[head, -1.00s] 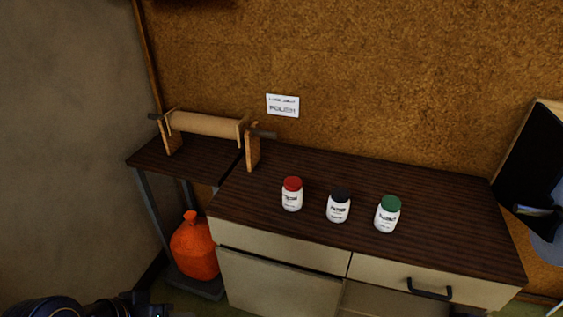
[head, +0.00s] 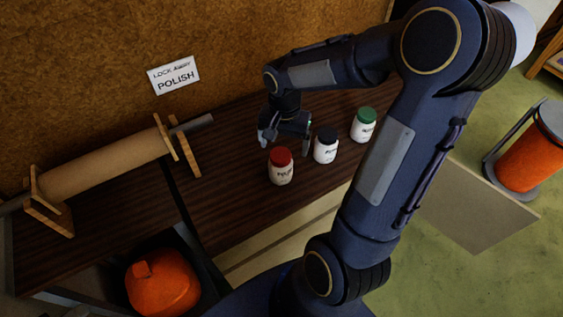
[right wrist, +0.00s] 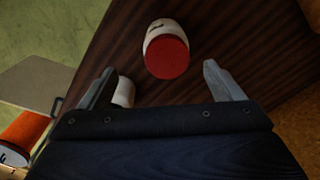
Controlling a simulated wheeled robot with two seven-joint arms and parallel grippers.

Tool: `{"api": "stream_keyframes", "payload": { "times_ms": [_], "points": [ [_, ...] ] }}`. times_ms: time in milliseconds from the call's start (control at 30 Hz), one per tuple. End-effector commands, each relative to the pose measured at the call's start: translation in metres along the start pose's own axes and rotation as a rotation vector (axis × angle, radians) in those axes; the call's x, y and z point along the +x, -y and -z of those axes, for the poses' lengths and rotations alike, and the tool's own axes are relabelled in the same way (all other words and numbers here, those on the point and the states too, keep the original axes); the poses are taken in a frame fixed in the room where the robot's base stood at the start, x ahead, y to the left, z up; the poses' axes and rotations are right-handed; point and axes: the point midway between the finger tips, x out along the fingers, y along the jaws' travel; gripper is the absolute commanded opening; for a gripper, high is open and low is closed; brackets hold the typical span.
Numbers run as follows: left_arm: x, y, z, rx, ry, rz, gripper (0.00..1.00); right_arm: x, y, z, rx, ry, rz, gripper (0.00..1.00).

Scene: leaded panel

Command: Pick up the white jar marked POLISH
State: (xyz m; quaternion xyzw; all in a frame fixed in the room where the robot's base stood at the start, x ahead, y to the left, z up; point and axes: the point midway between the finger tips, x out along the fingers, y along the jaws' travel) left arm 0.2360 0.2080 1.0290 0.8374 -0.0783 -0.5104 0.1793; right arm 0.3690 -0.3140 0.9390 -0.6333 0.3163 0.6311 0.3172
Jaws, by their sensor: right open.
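Three white jars stand in a row on the dark wooden worktop (head: 238,215): a red-lidded jar (head: 281,172), a black-lidded jar (head: 325,150) and a green-lidded jar (head: 364,128). Their labels are too small to read surely, so I cannot tell which says POLISH. My right gripper (head: 284,138) is open and empty, just behind and above the red-lidded jar. In the right wrist view the red-lidded jar (right wrist: 165,52) lies ahead, between the lines of the two fingers (right wrist: 160,72). Another white jar (right wrist: 124,92) is partly hidden by the left finger. My left gripper is out of view.
A sign (head: 174,76) reading "LOCK AWAY POLISH" hangs on the cork wall. A paper roll on a wooden stand (head: 105,165) is at the left. An orange bin (head: 525,150) stands on the floor at right.

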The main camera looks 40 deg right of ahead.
Motion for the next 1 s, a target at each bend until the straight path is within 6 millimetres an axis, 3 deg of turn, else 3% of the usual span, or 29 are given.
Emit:
{"api": "stream_keyframes", "payload": {
  "times_ms": [600,867,1000],
  "points": [
    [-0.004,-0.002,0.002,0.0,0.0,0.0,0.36,0.075,0.005,0.003,0.01,0.004,-0.007,0.86],
    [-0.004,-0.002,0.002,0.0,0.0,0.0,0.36,0.079,0.005,0.003,0.009,0.002,-0.004,0.86],
    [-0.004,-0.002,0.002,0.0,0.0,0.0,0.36,0.079,0.005,0.003,0.009,0.002,-0.004,0.72]
  ]
}}
